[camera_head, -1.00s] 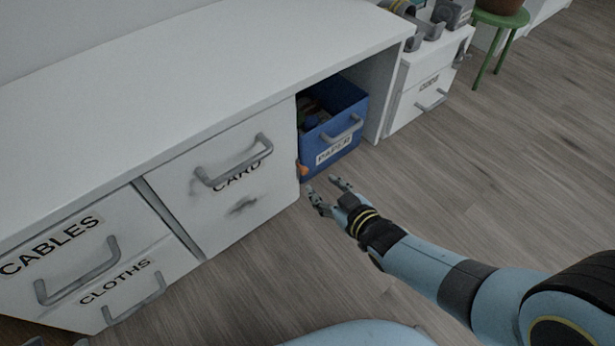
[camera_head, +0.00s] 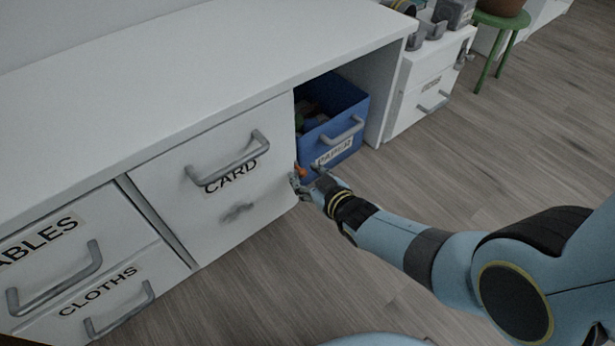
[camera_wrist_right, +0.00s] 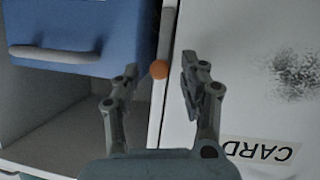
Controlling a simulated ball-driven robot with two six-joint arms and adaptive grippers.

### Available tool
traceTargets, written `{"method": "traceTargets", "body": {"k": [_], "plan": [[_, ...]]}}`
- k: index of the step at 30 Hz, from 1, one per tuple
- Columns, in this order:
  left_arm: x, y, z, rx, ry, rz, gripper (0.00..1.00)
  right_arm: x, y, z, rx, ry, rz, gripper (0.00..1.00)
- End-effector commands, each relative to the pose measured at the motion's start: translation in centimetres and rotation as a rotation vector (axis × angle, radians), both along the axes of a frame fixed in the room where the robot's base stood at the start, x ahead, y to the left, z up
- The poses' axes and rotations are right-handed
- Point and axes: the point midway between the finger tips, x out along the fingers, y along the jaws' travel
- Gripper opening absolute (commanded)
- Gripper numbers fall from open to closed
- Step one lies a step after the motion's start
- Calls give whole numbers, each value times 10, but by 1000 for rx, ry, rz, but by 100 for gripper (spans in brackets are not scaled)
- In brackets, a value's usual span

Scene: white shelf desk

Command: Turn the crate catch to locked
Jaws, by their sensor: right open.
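The blue crate (camera_head: 345,128) with a grey handle and a PAPER label sits in the open shelf bay. The orange catch (camera_head: 300,171) is at the crate's lower left, by the edge of the CARD front. In the right wrist view the catch (camera_wrist_right: 159,69) shows as a small orange knob on the narrow white upright between the crate and the CARD front. My right gripper (camera_head: 308,179) is open at the catch. In the wrist view its fingers (camera_wrist_right: 152,78) stand on either side of the knob, with gaps visible. The way the catch is turned cannot be told. My left gripper is not in view.
The CARD drawer (camera_head: 225,195) with its grey handle stands directly left of the catch. CABLES and CLOTHS drawers are further left. A white drawer unit (camera_head: 425,90) and a green stool (camera_head: 503,35) stand at the back right. The floor in front is clear.

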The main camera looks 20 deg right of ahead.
Motion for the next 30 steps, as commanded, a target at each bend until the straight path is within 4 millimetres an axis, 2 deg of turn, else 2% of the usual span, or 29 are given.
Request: {"method": "traceTargets", "body": {"k": [5,15,30], "plan": [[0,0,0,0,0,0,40,0,0,0,0,0,0,44],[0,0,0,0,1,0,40,0,0,0,0,0,0,0],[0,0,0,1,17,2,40,-4,-1,1,9,4,0,0]]}}
